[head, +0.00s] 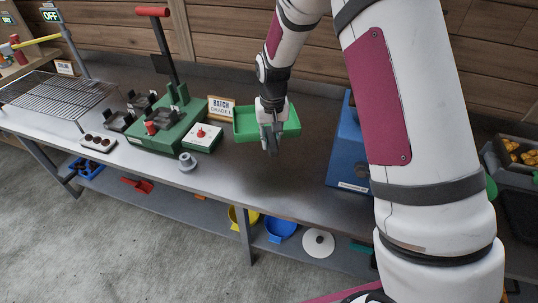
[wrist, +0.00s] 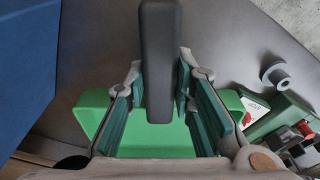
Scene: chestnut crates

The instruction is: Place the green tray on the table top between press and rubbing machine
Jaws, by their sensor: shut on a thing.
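The green tray (head: 293,121) is a shallow open box in the middle of the head view. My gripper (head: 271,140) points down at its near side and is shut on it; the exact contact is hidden. The tray (wrist: 160,140) also shows below my gripper (wrist: 160,115) in the wrist view, with a dark grey bar (wrist: 160,50) between the fingers. A dark shadow lies on the table top below the tray, which seems raised. The green press (head: 172,130) stands to the left. A blue machine (head: 347,150), probably the rubbing machine, stands to the right, partly hidden by my arm.
The grey table top (head: 285,185) is clear in front of the tray. A "Batch" sign (head: 221,108) and a white box with a red button (head: 203,137) stand to its left. A grey knob-like piece (head: 187,161) lies near the front edge. A wire rack (head: 58,92) is at far left.

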